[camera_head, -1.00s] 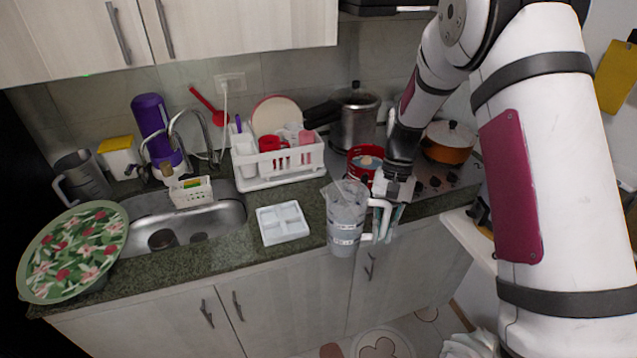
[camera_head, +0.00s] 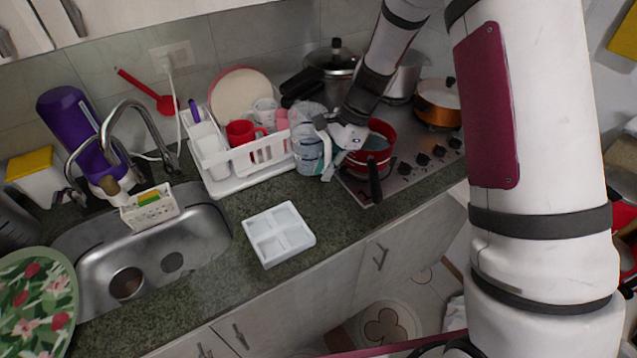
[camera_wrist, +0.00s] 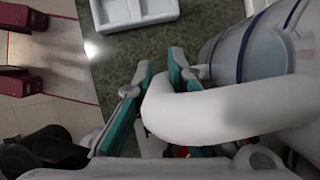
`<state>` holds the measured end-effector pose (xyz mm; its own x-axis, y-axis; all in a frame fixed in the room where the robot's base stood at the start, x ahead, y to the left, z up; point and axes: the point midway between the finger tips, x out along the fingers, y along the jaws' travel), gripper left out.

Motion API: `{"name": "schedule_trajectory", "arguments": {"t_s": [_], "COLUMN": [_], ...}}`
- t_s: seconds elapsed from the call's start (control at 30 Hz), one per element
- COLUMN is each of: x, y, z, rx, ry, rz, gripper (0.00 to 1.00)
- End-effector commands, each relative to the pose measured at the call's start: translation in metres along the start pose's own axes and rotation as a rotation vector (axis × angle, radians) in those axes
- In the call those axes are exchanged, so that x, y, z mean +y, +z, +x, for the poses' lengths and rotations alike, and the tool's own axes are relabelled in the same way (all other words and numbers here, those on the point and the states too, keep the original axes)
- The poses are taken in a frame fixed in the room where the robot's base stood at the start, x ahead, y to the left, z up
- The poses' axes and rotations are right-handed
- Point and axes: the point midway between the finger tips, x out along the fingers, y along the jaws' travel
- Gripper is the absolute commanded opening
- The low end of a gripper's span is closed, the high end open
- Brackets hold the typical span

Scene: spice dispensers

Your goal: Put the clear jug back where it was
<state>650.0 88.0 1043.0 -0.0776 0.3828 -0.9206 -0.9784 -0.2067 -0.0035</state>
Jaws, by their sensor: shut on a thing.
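The clear jug (camera_head: 306,148) is upright at the right end of the dish rack, with the red pan on its other side. Its grey, see-through body and pale handle (camera_wrist: 205,117) fill the right of the wrist view. My gripper (camera_head: 326,150) is at the jug's right side, shut on its handle. In the wrist view my teal-edged fingers (camera_wrist: 160,72) are at the handle, which partly covers them. I cannot tell whether the jug's base touches the counter.
The white dish rack (camera_head: 245,165) holds a red mug and a plate. The red pan (camera_head: 370,150) sits on the stove (camera_head: 425,160). A pressure cooker (camera_head: 330,68) stands behind. A white divided tray (camera_head: 278,234) lies on the front counter, with clear counter to its right.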

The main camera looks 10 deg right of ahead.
Motion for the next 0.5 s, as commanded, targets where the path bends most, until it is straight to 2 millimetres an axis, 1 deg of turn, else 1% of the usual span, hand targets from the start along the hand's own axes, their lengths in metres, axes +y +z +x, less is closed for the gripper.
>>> {"name": "schedule_trajectory", "arguments": {"t_s": [0.03, 0.1, 0.33, 0.5], "x": [0.002, 0.002, 0.000, 0.001], "y": [-0.003, -0.007, -0.014, -0.023], "z": [0.007, 0.016, 0.033, 0.055], "rx": [-0.001, 0.000, 0.000, 0.000], "ry": [0.001, 0.001, -0.001, 0.001], "rz": [0.003, 0.001, -0.002, -0.003], "gripper": [0.00, 0.00, 0.00, 0.00]}}
